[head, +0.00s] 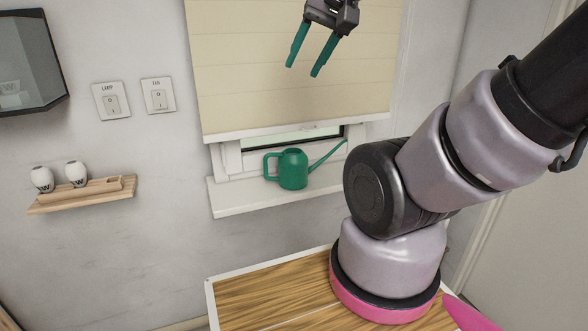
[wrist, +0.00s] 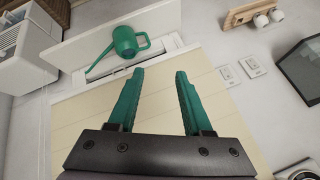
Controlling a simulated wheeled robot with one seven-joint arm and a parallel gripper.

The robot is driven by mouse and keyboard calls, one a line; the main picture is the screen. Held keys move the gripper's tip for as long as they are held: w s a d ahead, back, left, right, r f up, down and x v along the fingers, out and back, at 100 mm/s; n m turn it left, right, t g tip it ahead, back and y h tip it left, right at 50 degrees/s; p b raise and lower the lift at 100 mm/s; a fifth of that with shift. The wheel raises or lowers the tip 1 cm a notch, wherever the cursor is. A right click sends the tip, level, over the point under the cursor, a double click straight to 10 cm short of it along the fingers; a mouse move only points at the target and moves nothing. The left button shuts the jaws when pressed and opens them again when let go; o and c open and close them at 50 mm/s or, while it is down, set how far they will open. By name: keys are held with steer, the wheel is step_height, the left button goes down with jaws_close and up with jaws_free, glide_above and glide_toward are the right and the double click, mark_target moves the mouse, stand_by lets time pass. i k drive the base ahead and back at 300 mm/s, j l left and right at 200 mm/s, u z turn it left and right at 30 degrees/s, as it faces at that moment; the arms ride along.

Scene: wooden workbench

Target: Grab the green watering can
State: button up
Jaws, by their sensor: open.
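The green watering can (head: 293,169) stands upright on a white window sill (head: 228,199), its handle to the left and its long spout pointing up to the right. My gripper (head: 303,62) is above it in the head view, in front of the cream blind, with its green fingers apart and nothing between them. In the wrist view the can (wrist: 124,42) shows beyond the fingertips, slightly to the left and apart from them. My gripper (wrist: 158,75) is open and empty there too.
A cream blind (head: 290,85) hangs over the window above the sill. A small wooden shelf (head: 60,203) with two white cups (head: 76,173) is on the wall at left, below two switches (head: 111,100). A wooden workbench (head: 262,297) is below.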

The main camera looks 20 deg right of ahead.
mark_target(294, 170)
steer(key=i+j+z, duration=0.1)
steer(key=j+z, duration=0.15)
steer(key=z, duration=0.15)
steer(key=j+z, duration=0.35)
steer(key=i+j+z, duration=0.1)
steer(key=z, duration=0.3)
